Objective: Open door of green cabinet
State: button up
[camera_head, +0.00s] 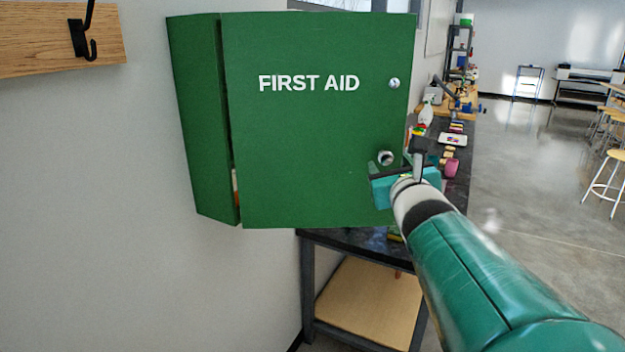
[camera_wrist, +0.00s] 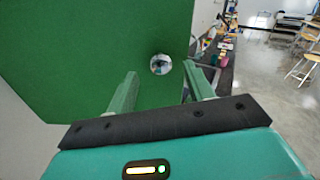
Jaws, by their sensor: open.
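The green cabinet (camera_head: 195,120) hangs on the wall at left in the head view. Its door (camera_head: 310,120) is marked FIRST AID and faces me. A narrow gap runs along the door's left edge, with something white and orange low inside. Two round silver knobs sit near the door's right edge, an upper knob (camera_head: 394,83) and a lower knob (camera_head: 386,157). My gripper (camera_wrist: 163,80) is open and empty in front of the door. In the wrist view the lower knob (camera_wrist: 160,64) shows between and just beyond the fingertips; I cannot tell whether they touch it.
A dark workbench (camera_head: 345,238) with a wooden lower shelf (camera_head: 368,300) stands below and behind the cabinet, with several small items on top. A wooden rack with a black hook (camera_head: 82,40) is on the wall at left. Open floor (camera_head: 535,145) and stools lie at right.

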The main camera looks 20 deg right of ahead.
jog(key=v, duration=1.1)
